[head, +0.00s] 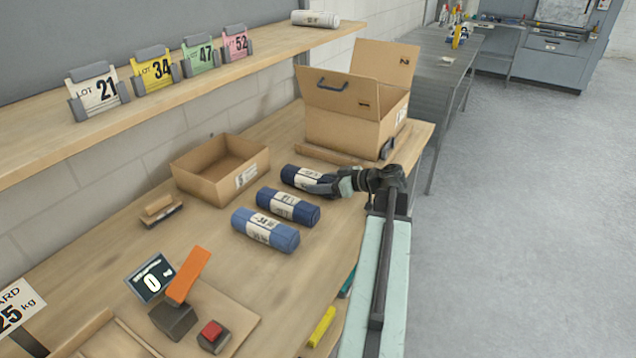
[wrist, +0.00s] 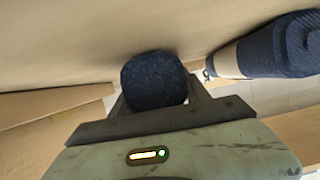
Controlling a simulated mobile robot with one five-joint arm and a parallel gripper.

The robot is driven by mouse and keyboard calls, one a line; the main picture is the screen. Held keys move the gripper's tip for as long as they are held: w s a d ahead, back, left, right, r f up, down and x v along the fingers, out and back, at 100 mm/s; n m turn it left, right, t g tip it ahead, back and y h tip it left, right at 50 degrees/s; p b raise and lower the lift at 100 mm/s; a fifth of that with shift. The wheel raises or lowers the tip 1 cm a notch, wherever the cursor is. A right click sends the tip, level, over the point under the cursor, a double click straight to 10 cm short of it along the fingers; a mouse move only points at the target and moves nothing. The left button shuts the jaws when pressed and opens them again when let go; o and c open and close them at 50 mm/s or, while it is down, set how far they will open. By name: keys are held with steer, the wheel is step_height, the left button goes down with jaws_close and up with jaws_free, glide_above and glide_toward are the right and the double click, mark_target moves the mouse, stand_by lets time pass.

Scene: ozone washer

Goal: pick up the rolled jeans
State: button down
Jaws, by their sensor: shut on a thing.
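Three rolled jeans lie in a row on the wooden workbench. The farthest is a dark navy roll (head: 296,176) with a pale paper band. My gripper (head: 322,185) is at its right end and partly covers it. In the wrist view the end of a dark roll (wrist: 154,80) sits between the fingers of my gripper (wrist: 156,92), which is shut on it. The middle navy roll (head: 288,207) and the nearest, lighter blue roll (head: 265,230) lie apart from my gripper. Another banded roll (wrist: 280,45) shows at the wrist view's upper right.
An empty open cardboard box (head: 190,178) stands left of the rolls. A larger open carton (head: 345,125) stands behind my gripper. An orange-topped device (head: 187,275) and a red button (head: 211,331) are at the front. A shelf (head: 150,105) with lot cards overhangs the bench's back.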

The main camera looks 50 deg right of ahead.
mark_target(310, 174)
step_height(310, 174, up, 4)
steer(key=p, duration=0.3)
steer(key=shift+f, duration=0.15)
steer(key=s, duration=1)
steer(key=s+r+p, duration=0.1)
steer(key=s, duration=0.5)
steer(key=shift+a, duration=0.25)
